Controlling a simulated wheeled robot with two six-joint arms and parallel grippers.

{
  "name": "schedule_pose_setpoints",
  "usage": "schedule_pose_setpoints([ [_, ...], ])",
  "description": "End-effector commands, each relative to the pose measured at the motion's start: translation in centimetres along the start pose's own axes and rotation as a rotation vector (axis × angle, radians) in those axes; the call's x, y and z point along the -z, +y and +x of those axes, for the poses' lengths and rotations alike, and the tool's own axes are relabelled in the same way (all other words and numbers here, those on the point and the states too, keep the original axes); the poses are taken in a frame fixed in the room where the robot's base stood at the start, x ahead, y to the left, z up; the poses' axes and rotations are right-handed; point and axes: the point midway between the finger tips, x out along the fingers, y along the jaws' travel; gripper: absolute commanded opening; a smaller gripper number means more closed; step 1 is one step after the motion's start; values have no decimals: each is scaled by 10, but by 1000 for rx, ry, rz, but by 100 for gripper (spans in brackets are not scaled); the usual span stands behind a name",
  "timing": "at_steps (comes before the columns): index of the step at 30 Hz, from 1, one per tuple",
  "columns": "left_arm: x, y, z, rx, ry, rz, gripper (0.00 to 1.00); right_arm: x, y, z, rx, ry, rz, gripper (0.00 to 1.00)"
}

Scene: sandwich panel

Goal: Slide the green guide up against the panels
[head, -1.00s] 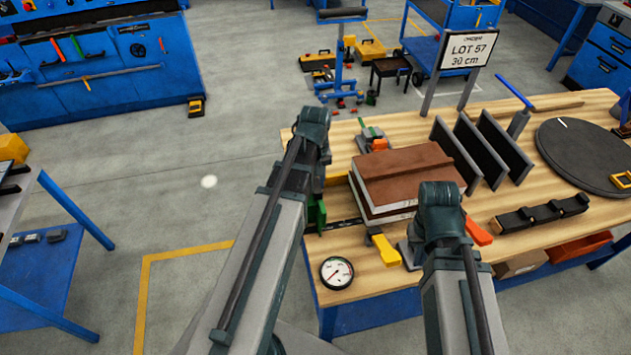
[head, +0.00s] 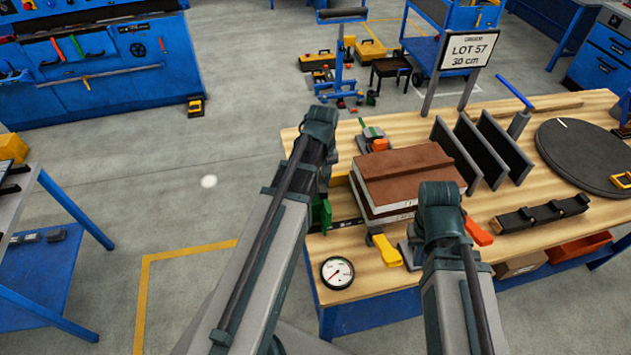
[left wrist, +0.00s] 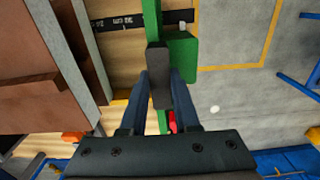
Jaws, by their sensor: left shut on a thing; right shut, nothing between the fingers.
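The green guide (head: 321,214) stands at the left edge of the wooden table, mostly hidden by my left arm. In the left wrist view it is a long green bar (left wrist: 152,22) with a green block (left wrist: 183,60) beside it. My left gripper (left wrist: 160,78) is shut on the guide's dark handle (left wrist: 159,62). The stacked panels (head: 405,175), brown with pale layers, lie right of the guide. They also show in the left wrist view (left wrist: 35,70), with a strip of bare wood between them and the bar. My right gripper (head: 440,205) is near the panels' front corner, its fingers hidden.
A yellow handle (head: 386,250) and an orange handle (head: 478,232) are near the panels' front side. A round gauge (head: 337,272) lies at the front left corner. Dark upright plates (head: 480,150) and a round turntable (head: 590,155) stand to the right.

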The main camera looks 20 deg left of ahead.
Motion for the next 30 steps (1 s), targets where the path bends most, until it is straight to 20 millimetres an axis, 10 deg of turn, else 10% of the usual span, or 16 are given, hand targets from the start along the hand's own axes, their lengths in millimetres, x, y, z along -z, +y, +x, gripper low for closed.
schedule_pose_setpoints([
  [7, 2, 60, 0, -7, 0, 4, 0, 0, 0, 0, 0, 0, 0, 0],
  [20, 0, 69, 0, -5, 1, 1, 0, 0, 0, 0, 0, 0, 0, 0],
  [21, 0, 69, 0, -5, 1, 1, 37, 0, 0, 0, 0, 0, 0, 0],
  [24, 0, 69, 0, -5, 1, 1, 55, 0, 0, 0, 0, 0, 0, 0],
  [30, 0, 69, 0, -5, 0, 1, 60, 0, 0, 0, 0, 0, 0, 0],
])
